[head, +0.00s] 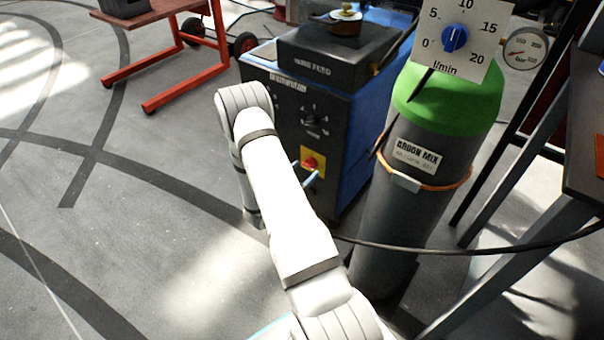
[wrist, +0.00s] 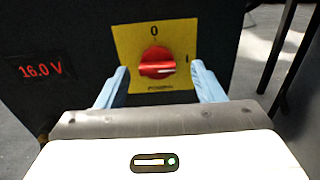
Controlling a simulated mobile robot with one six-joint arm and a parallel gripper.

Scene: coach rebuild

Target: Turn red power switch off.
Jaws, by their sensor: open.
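The red power switch (wrist: 157,62) is a round knob with a grip bar on a yellow plate (wrist: 180,33). The plate has "0" at the top and "I" at the right. The white mark on the bar points right, to "I". In the head view the switch (head: 310,162) is on the front of the blue and black welding machine (head: 345,150). My gripper (wrist: 158,71) is open in front of the knob, with one blue finger on each side, lower than its centre.
A red 16.0 V display (wrist: 41,71) is left of the plate. A grey gas cylinder with a green top (head: 445,100) stands close right of the machine, with a black hose (head: 450,248) in front.

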